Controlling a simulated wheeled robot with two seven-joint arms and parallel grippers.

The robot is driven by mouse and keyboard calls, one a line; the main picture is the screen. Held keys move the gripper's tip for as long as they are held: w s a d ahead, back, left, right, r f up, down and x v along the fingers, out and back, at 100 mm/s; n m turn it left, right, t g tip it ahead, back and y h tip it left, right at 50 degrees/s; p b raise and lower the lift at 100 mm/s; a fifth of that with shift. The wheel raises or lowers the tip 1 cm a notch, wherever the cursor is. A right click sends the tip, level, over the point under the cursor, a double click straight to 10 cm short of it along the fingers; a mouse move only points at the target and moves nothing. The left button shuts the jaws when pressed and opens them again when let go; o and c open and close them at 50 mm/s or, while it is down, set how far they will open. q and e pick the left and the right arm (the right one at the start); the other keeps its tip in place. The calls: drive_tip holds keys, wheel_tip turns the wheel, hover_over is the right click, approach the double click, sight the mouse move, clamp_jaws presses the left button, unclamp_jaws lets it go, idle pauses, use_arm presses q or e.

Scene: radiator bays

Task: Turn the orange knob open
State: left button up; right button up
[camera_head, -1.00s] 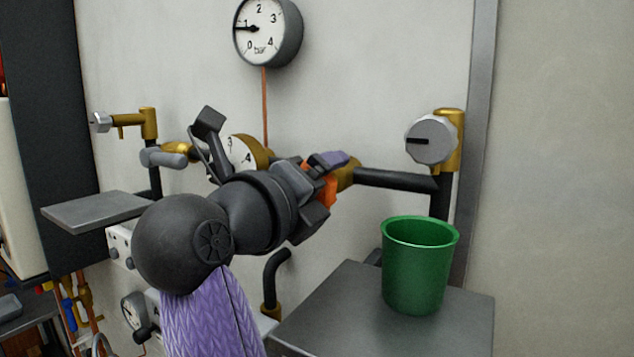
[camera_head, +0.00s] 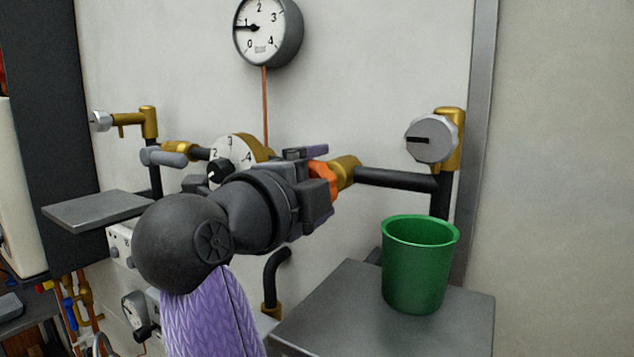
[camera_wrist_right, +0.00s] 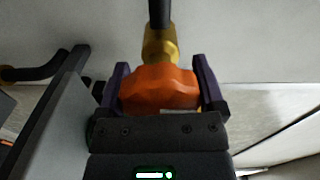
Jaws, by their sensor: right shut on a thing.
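The orange knob (camera_head: 322,181) sits on a brass valve (camera_head: 346,170) at the left end of a dark horizontal pipe. My right gripper (camera_head: 318,178) is shut on it. In the right wrist view the orange knob (camera_wrist_right: 160,89) lies between the two purple fingers of my right gripper (camera_wrist_right: 160,85), one on each side. The brass fitting (camera_wrist_right: 159,46) shows behind it. In the head view the gripper hides much of the knob. My left gripper is not in view.
A green bucket (camera_head: 418,268) stands on a grey shelf (camera_head: 322,308) at lower right. A grey round cap (camera_head: 431,139) is on the brass valve at right. A gauge (camera_head: 267,31) hangs above. A numbered dial (camera_head: 232,150) is left of my gripper.

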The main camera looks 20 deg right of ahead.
drive_tip(key=shift+f+n, duration=0.15)
drive_tip(key=shift+n, duration=0.15)
idle(0.4)
drive_tip(key=o, duration=1)
drive_tip(key=shift+a, duration=0.1)
drive_tip(key=shift+s+a, duration=0.2)
drive_tip(key=shift+a, duration=0.1)
drive_tip(key=b+v, duration=0.2)
drive_tip(key=v, duration=0.7)
drive_tip(key=shift+a+b, duration=0.1)
drive_tip(key=shift+b, duration=0.25)
